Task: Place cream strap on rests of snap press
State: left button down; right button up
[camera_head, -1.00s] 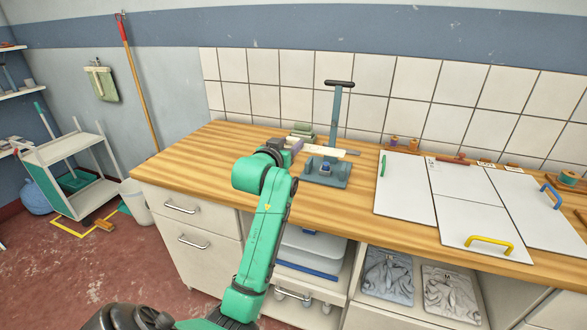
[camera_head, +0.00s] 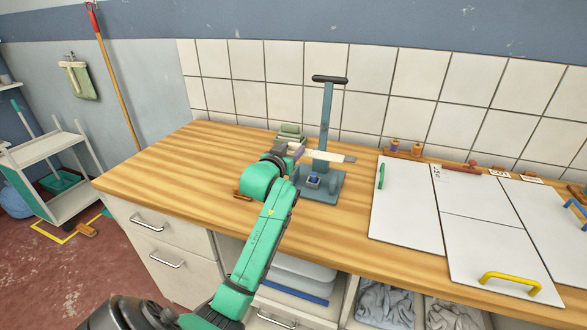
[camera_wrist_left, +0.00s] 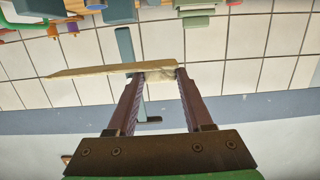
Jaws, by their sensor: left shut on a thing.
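The cream strap (camera_head: 328,157) is a long thin strip with a darker right end, held level in the head view. My left gripper (camera_head: 297,150) is shut on its left end. The wrist view shows both fingers (camera_wrist_left: 157,76) at the strap (camera_wrist_left: 95,71). The snap press (camera_head: 326,118) is blue-grey, with an upright column, a dark top handle and a flat base. The strap crosses in front of the column, apparently above the base, which has a small blue part (camera_head: 313,180). The rests are too small to tell apart clearly. My right gripper is not in view.
A small brown block (camera_head: 243,195) lies left of my arm. White boards (camera_head: 404,205) with handles cover the counter to the right. The wooden counter (camera_head: 165,170) is clear at left.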

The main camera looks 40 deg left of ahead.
pick_arm(q)
jog(key=f, duration=0.3)
jog(key=shift+w+f, duration=0.15)
jog(key=shift+w, duration=0.05)
jog(key=f, duration=0.2)
jog(key=shift+s+d+f, duration=0.1)
jog(key=shift+s+f, duration=0.1)
jog(key=shift+f, duration=0.55)
jog(key=shift+c, duration=1.5)
grip_release()
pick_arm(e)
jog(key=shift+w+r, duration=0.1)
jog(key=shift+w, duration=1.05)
